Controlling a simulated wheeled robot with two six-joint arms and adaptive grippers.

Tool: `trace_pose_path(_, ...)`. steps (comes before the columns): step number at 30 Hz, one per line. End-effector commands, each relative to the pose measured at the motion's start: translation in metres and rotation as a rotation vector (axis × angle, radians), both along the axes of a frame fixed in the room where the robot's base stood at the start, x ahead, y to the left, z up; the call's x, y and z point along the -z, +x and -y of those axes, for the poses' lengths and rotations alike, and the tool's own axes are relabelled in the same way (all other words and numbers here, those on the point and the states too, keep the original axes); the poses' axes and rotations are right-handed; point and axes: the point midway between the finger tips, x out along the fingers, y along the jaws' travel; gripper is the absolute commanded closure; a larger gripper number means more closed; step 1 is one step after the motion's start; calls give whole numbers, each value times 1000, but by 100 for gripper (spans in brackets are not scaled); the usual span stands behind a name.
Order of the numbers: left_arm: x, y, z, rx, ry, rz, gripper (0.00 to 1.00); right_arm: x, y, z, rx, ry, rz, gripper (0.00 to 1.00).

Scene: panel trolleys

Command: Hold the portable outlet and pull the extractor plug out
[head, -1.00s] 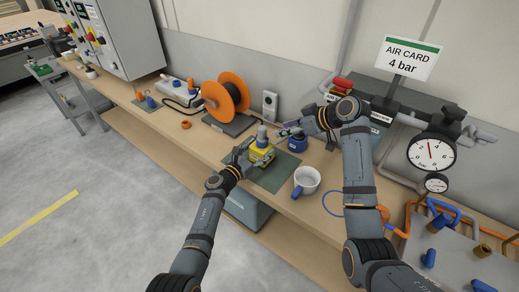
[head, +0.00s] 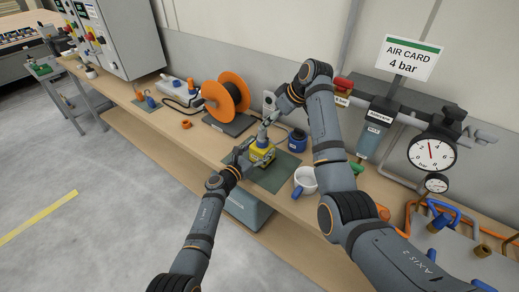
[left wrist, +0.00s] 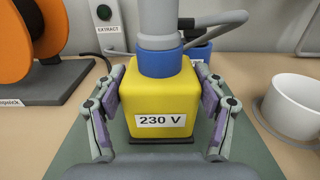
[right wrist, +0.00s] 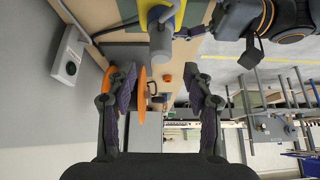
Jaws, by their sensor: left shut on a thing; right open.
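The portable outlet (head: 262,155) is a yellow box on a green mat (head: 282,172). In the left wrist view the outlet (left wrist: 162,98) reads "230 V". My left gripper (head: 250,156) is shut on its two sides. The extractor plug (left wrist: 157,25), grey above a blue collar, stands upright in the top of the outlet. In the right wrist view the plug (right wrist: 161,45) shows ahead of the fingertips, roughly between their lines.
An orange cable reel (head: 226,98) is at the back left. A wall box (left wrist: 109,28) marked "EXTRACT" is behind. The air unit with gauges (head: 432,152) is on the right.

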Motion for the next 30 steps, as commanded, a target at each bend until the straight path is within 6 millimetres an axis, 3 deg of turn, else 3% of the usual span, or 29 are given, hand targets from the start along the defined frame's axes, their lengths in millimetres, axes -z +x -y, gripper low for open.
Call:
trace_pose_path(7, 1, 0, -1, -2, 2, -1, 66, 5, 2, -4, -1, -17, -12, 48)
trace_pose_path(21, 1, 0, -1, -2, 1, 0, 66, 54, 20, -29, -2, -15, -10, 48)
trace_pose_path(30, 1, 0, -1, -2, 1, 0, 66, 59, 22, -31, -1, -15, -8, 48)
